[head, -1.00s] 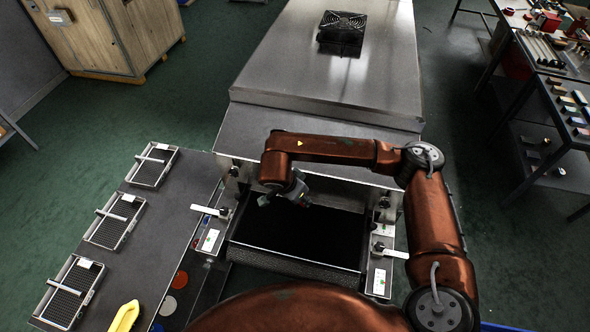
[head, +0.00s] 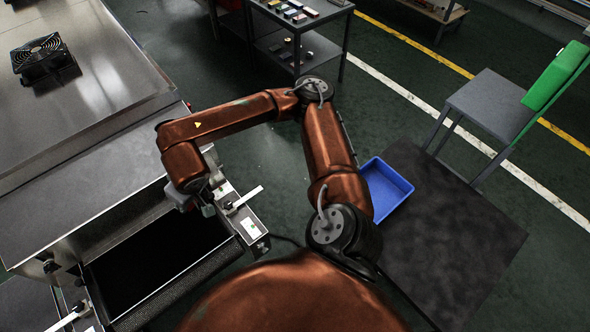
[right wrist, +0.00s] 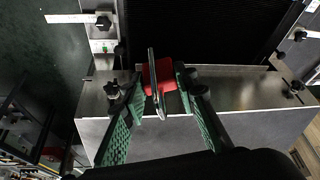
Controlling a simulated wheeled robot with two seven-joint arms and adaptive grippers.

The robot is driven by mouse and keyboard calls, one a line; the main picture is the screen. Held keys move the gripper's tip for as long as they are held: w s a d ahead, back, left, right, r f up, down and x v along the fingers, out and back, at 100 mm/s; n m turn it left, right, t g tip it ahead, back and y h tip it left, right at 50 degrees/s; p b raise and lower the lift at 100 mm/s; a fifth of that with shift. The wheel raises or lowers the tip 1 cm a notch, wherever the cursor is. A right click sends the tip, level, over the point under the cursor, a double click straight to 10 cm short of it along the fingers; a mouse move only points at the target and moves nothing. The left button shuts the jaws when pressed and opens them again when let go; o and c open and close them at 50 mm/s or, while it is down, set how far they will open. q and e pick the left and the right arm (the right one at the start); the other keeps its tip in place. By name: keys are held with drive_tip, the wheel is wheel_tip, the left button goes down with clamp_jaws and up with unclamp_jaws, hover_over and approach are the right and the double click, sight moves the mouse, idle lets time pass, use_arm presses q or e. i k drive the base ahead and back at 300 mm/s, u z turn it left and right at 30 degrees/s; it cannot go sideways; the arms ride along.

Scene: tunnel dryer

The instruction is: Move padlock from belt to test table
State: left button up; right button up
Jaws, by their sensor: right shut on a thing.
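My right gripper (right wrist: 160,92) is shut on a red padlock (right wrist: 161,73) in the right wrist view. The padlock's metal shackle (right wrist: 153,68) stands between the green finger pads. In the head view, my right gripper (head: 206,207) is small and partly hidden by my arm, near the right end of the black belt (head: 160,260). The padlock cannot be made out there. My left gripper is not in view. Which table is the test table cannot be told from these frames.
The metal dryer housing (head: 90,70) with a black fan (head: 42,58) fills the left. A grey shelf table (head: 310,18) holds small coloured items at the top. Open green floor lies between.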

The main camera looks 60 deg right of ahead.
sight(407, 155)
drive_tip(key=z, duration=0.8)
drive_tip(key=k, duration=1.05)
drive_tip(key=z, duration=1.35)
drive_tip(key=i, duration=1.65)
drive_tip(key=u, duration=0.6)
